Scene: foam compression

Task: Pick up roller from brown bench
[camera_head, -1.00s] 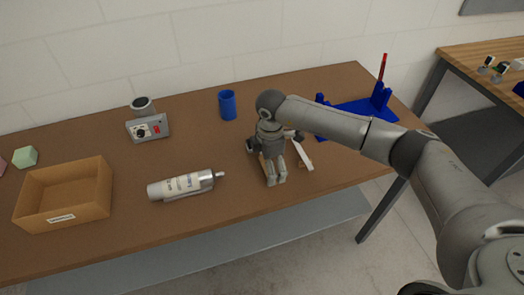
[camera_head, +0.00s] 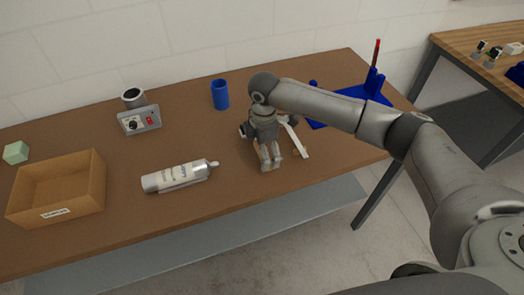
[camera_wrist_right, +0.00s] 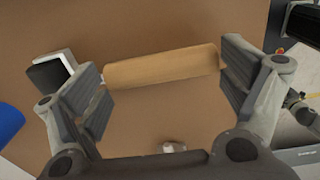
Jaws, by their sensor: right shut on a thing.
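The roller (camera_wrist_right: 160,66) is a light wooden cylinder. In the right wrist view it lies lengthwise between the two finger pads of my right gripper (camera_wrist_right: 165,85), which is shut on it. In the head view my right gripper (camera_head: 268,155) points down at the brown bench (camera_head: 215,245), right of the silver bottle. The gripper and wrist mostly hide the roller there. I cannot tell whether the roller still touches the bench. My left gripper is not in view.
A white strip (camera_head: 299,143) lies just right of the gripper. A silver bottle (camera_head: 175,177), an open cardboard box (camera_head: 75,205), a grey device (camera_head: 140,121), a blue cup (camera_head: 220,94) and a blue rack (camera_head: 350,100) stand around. Bare bench lies in front of the bottle.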

